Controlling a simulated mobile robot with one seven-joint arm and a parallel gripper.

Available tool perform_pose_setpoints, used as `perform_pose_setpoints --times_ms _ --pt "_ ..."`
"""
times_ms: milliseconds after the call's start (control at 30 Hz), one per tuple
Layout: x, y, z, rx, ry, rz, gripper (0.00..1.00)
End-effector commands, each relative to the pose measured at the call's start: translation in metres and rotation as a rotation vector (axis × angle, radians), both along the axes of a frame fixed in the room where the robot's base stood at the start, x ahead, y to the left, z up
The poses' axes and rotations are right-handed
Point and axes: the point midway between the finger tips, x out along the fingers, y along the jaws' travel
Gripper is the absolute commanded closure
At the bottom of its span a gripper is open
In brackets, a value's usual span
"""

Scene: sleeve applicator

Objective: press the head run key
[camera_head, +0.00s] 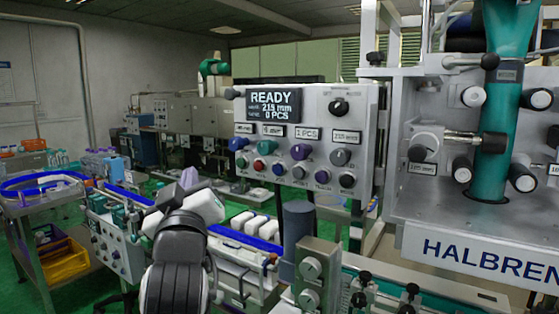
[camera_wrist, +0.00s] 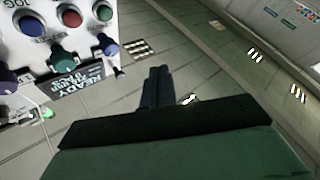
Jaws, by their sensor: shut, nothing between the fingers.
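The control panel (camera_head: 300,137) stands upright in the middle of the head view. Its display (camera_head: 272,105) reads READY, 215 mm and 0 PCS. Its bottom row holds a green key (camera_head: 242,162), a red key (camera_head: 259,165) and a blue key (camera_head: 278,169). I cannot read which is the head run key. In the wrist view the panel is upside down at upper left, with the red key (camera_wrist: 71,18) and the blue key (camera_wrist: 28,23), marked JOG. My gripper (camera_wrist: 157,75) is shut and empty, pointing past the panel's side, apart from the keys.
Coloured knobs stick out above the keys, among them a teal knob (camera_head: 265,147) and a purple knob (camera_head: 301,152). A grey cylinder (camera_head: 297,228) stands below the panel. The HALBREN machine (camera_head: 480,215) fills the right, and a conveyor line (camera_head: 115,240) runs at left.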

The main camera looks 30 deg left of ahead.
Motion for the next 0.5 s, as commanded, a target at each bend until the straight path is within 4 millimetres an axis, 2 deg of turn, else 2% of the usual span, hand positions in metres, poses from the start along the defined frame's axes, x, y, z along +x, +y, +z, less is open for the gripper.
perform_pose_setpoints --times_ms 500 --pt "0.0058 0.0019 -0.0055 -0.029 0.032 -0.003 1.00"
